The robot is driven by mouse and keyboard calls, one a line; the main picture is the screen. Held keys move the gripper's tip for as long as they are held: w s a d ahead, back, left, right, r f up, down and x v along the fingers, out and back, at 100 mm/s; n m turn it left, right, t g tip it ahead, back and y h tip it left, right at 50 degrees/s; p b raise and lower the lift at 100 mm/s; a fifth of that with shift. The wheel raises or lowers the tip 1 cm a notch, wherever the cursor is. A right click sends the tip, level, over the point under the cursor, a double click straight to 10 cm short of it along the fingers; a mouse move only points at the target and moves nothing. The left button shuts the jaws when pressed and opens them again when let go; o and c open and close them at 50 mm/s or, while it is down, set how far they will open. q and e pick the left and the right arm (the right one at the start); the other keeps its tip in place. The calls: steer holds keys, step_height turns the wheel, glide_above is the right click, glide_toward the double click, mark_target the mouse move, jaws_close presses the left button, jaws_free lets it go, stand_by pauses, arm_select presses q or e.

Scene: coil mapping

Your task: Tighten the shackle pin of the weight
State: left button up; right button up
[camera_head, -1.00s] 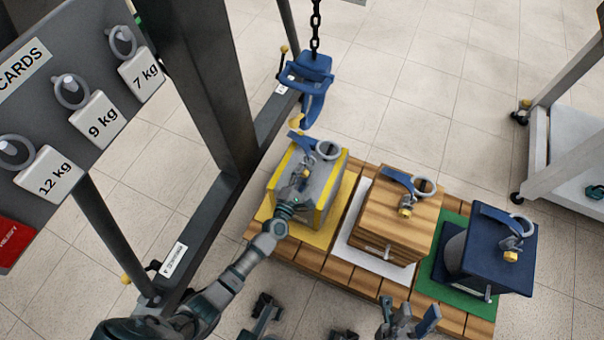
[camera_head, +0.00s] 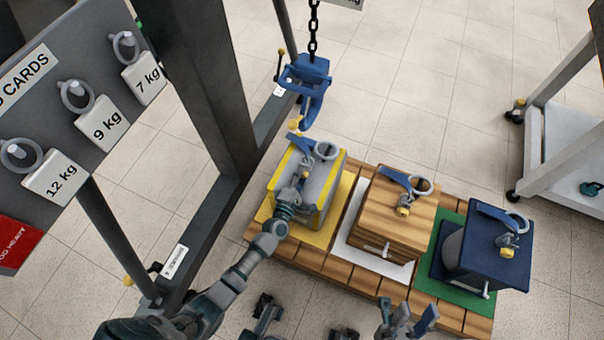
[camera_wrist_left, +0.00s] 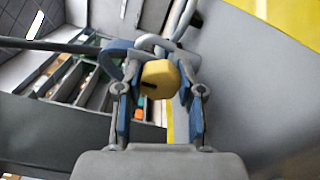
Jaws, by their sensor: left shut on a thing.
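The grey weight with yellow edges (camera_head: 325,198) stands at the left of a wooden pallet. A blue shackle (camera_head: 300,142) and a grey ring (camera_head: 326,151) are on its top. My left gripper (camera_head: 304,178) reaches over its top from the near side. In the left wrist view, the fingers (camera_wrist_left: 160,100) are shut on the yellow shackle pin head (camera_wrist_left: 160,76), with part of the blue shackle (camera_wrist_left: 118,58) beside it. The pin's shank is mostly hidden behind the head. My right gripper (camera_head: 408,318) is open and empty at the bottom, apart from the weights.
A wooden weight (camera_head: 392,228) and a dark blue weight (camera_head: 495,256) stand to the right on the pallet (camera_head: 312,264). A blue hook (camera_head: 310,95) hangs on a chain just above the grey weight. A dark frame post (camera_head: 195,80) stands left. A grey cart (camera_head: 565,150) stands right.

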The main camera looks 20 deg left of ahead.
arm_select(q)
steer(key=shift+d+f, duration=0.15)
steer(key=shift+f, duration=0.05)
steer(key=o, duration=1.1)
steer(key=shift+c, duration=0.2)
steer(key=shift+o, duration=0.5)
steer(key=s, duration=1.1)
steer(key=shift+a, duration=0.2)
steer(key=shift+s, duration=0.5)
steer(key=shift+r, duration=0.15)
